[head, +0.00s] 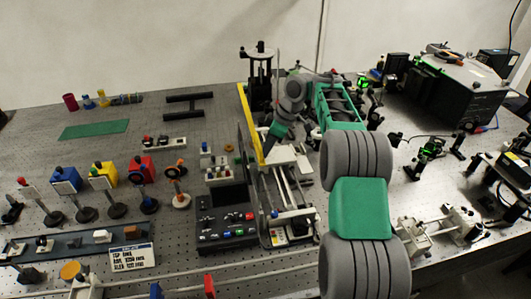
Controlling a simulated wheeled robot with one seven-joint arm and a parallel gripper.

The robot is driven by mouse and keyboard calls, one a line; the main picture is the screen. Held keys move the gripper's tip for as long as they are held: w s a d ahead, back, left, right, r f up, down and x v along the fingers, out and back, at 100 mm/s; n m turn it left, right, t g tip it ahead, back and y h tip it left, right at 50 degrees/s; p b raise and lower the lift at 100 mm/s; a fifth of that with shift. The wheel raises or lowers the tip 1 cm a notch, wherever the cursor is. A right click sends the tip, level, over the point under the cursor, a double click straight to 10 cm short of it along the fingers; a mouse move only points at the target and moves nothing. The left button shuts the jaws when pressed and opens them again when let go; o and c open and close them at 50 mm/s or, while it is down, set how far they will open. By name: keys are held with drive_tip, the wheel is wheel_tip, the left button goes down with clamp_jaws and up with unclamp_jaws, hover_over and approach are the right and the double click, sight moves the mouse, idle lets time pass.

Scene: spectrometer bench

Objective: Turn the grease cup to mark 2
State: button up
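I cannot make out the grease cup or its marks for certain. A round orange-brass cap (71,270) shows at the lower left, near the front rail. A small orange-brass disc (229,147) sits behind the black control panel. Either may be the cup; no numbers are readable on them. My gripper (268,146) is at the end of my green and grey arm, pointing down beside the yellow-edged upright plate, over the middle apparatus. It is small and dark here, and its fingertips are not clear. It is well to the right of the brass cap and nearer the disc.
The black control panel (226,217) with coloured buttons stands left of a railed slide (292,196). Several coloured optics on posts fill the left. A green mat (94,130) lies behind them with free bench around it. A large black box (457,90) stands at the back right.

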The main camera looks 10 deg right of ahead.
drive_tip(key=shift+w+a+f, duration=0.1)
drive_tip(key=shift+a+f, duration=0.15)
drive_tip(key=shift+f, duration=0.4)
drive_tip(key=shift+c, duration=0.5)
clamp_jaws()
